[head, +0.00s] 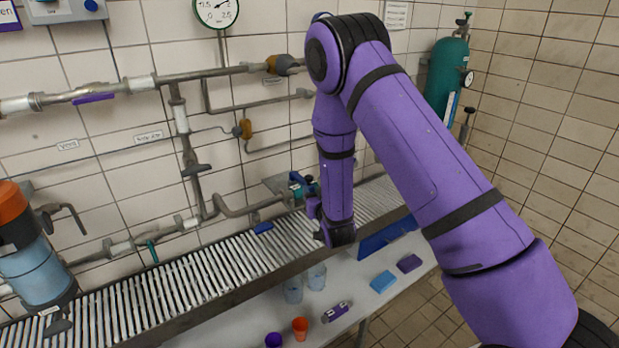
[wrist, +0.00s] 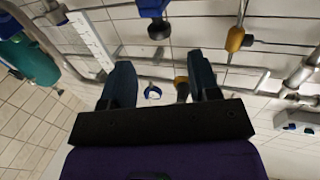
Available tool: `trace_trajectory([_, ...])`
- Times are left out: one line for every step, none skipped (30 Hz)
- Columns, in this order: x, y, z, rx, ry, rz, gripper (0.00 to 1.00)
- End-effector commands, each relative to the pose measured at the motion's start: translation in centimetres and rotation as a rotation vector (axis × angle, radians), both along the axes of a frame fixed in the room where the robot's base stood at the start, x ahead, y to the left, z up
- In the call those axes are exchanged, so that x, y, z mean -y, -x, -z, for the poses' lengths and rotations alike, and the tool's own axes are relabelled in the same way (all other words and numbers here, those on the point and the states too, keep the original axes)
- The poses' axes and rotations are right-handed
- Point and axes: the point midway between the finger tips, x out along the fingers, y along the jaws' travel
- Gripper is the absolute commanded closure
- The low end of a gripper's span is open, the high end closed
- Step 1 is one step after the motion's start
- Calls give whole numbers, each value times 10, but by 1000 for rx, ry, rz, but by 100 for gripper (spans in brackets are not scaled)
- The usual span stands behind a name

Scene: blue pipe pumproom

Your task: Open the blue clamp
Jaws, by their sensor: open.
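A small blue and dark device (head: 302,187), which looks like the blue clamp, sits on a grey plate against the tiled wall, just left of my forearm in the head view. It is too small there to tell whether it is open or shut. A blue part with a black round knob (wrist: 153,10) shows at the top of the wrist view, beyond my fingertips; I cannot tell for sure that it is the same clamp. My gripper (wrist: 160,78) has its two dark fingers spread, with nothing between them. In the head view its fingers are not clear.
Pipes (head: 190,150) with valves run along the wall. A roller conveyor (head: 170,290) lies below. The bench has an orange cup (head: 300,328), glasses (head: 293,290) and a light blue block (head: 383,282). A teal gas cylinder (head: 446,75) stands at the right.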

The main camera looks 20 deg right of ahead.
Motion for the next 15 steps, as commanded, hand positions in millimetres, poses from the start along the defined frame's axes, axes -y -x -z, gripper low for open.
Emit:
trace_trajectory([0,-10,0,3,0,0,44])
trace_trajectory([0,-16,-1,3,0,0,44])
trace_trajectory([0,-23,-1,3,0,0,44])
trace_trajectory([0,-29,-1,3,0,0,44])
trace_trajectory([0,-34,-1,2,1,0,44])
trace_trajectory([0,-41,-1,3,1,0,44])
trace_trajectory([0,-46,0,2,1,1,44])
trace_trajectory([0,-50,0,2,1,1,44])
trace_trajectory([0,-56,0,2,1,0,44])
trace_trajectory([0,-60,0,1,1,1,44])
trace_trajectory([0,-64,0,1,1,0,44])
trace_trajectory([0,-68,0,1,0,1,44])
trace_trajectory([0,-71,0,1,0,0,44])
trace_trajectory([0,-74,0,1,0,1,44])
trace_trajectory([0,-76,0,0,0,0,44])
